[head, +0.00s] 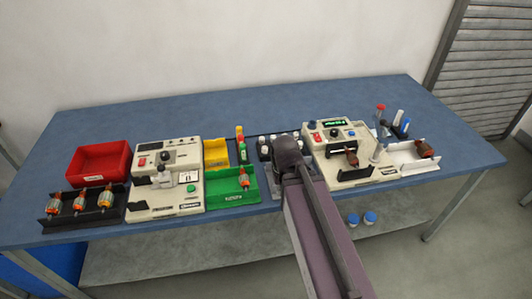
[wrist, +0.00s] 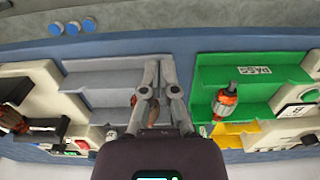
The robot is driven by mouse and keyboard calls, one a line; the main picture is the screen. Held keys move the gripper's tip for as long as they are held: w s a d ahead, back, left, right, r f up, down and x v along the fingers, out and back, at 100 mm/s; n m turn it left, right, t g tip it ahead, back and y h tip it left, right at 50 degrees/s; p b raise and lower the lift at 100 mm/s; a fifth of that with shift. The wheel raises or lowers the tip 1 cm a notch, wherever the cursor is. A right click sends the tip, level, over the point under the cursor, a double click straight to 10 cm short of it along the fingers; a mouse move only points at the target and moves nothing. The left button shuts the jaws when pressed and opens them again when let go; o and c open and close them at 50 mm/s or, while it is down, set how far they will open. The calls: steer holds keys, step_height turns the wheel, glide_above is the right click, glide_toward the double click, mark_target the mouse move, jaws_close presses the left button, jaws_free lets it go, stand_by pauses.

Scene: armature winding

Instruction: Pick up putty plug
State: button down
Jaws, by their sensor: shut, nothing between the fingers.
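My gripper (wrist: 158,66) shows in the wrist view with its fingers together and empty, over a grey stepped tray (wrist: 100,88). A small brownish thing (wrist: 153,116) shows between the finger links, mostly hidden by them; I cannot tell whether it is the putty plug. In the head view my arm covers most of the grey tray (head: 269,190) and hides my fingertips. No putty plug can be made out clearly there.
A green bin (head: 231,187) with an armature stands left of the grey tray. Beside it are a yellow bin (head: 216,152), a tester (head: 165,180) and a red bin (head: 100,163). Another machine (head: 345,150) stands close on the right, then a white tray (head: 408,157). The table's back is clear.

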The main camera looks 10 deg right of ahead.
stand_by(0.3)
steer(key=c, duration=0.7)
jaws_free()
steer(key=shift+w+r, duration=0.1)
steer(key=shift+w, duration=0.1)
steer(key=shift+o, duration=0.2)
steer(key=w+r+n+p, duration=0.1)
steer(key=w+r+p, duration=0.2)
steer(key=w, duration=0.9)
steer(key=w+r+n+t+p, duration=0.1)
steer(key=w+r+p, duration=0.3)
steer(key=w, duration=0.9)
steer(key=shift+r+p, duration=0.25)
steer(key=shift+p, duration=0.05)
steer(key=shift+w, duration=0.1)
steer(key=shift+f, duration=0.1)
steer(key=b, duration=0.9)
glide_toward(265, 149)
steer(key=shift+s+a+f, duration=0.2)
steer(key=shift+s+f, duration=0.3)
steer(key=shift+f, duration=0.1)
steer(key=shift+s+a+f, duration=0.2)
steer(key=shift+s+f, duration=0.3)
steer(key=shift+f, duration=0.1)
steer(key=shift+w+f+b, duration=0.2)
steer(key=shift+f+b, duration=2.25)
steer(key=shift+f, duration=0.1)
steer(key=shift+d, duration=0.1)
